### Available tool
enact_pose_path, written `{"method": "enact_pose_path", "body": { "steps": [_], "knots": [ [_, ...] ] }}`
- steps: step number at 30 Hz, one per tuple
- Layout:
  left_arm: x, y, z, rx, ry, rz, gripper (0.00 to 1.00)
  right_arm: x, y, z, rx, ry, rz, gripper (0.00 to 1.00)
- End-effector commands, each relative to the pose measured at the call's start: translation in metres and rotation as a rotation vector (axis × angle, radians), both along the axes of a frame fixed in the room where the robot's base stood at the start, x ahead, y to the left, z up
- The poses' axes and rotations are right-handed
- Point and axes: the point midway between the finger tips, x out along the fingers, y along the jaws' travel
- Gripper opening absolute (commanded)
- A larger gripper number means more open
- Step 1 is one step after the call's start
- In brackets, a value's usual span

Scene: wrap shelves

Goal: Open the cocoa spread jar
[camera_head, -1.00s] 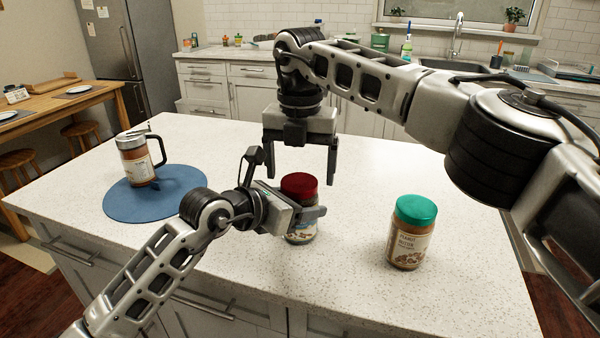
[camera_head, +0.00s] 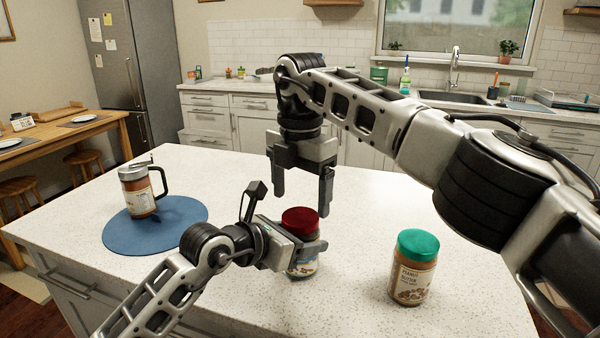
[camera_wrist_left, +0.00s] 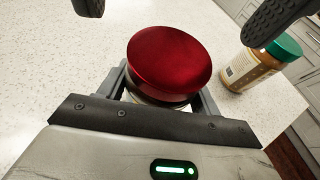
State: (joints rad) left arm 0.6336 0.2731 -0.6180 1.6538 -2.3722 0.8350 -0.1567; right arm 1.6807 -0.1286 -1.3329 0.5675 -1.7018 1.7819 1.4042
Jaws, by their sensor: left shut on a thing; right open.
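The jar with a dark red lid (camera_head: 300,220), which I take as the cocoa spread jar, stands upright on the white counter. My left gripper (camera_head: 302,252) is shut around the jar's body below the lid. In the left wrist view the red lid (camera_wrist_left: 169,57) is seen from above, seated on the jar; most of the body is hidden. My right gripper (camera_head: 301,207) points down above the lid, open and empty. Its two dark fingertips also show in the left wrist view (camera_wrist_left: 179,15), spread to either side of the lid.
A peanut butter jar with a green lid (camera_head: 413,268) stands to the right on the counter (camera_head: 220,265). A handled jar-like mug (camera_head: 140,190) stands on a round blue mat (camera_head: 120,235) at the left. The counter between is clear.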

Motion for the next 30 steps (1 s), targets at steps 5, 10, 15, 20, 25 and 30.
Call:
{"method": "enact_pose_path", "body": {
  "steps": [5, 10, 15, 20, 25, 30],
  "knots": [
    [-0.001, -0.001, -0.001, -0.001, 0.002, -0.002, 0.0, 0.0, 0.0, -0.024, 0.0, 0.001, 0.001, 0.81],
    [-0.001, -0.001, -0.001, -0.001, 0.002, -0.002, 0.0, 0.0, -0.001, -0.033, -0.001, 0.001, 0.001, 0.81],
    [-0.001, -0.001, -0.001, -0.001, 0.002, -0.002, 0.0, 0.0, 0.0, -0.034, -0.001, -0.001, 0.001, 0.81],
    [-0.001, -0.001, -0.001, -0.001, 0.002, -0.002, 0.0, 0.0, 0.0, -0.034, 0.0, 0.0, 0.001, 0.62],
    [-0.001, -0.001, -0.001, -0.001, 0.002, -0.002, 0.0, 0.0, 0.0, -0.034, 0.0, 0.0, 0.002, 0.34],
    [-0.001, -0.001, -0.001, -0.001, 0.002, -0.002, 0.0, 0.0, 0.0, -0.034, 0.001, -0.001, 0.045, 0.34]
  ]
}}
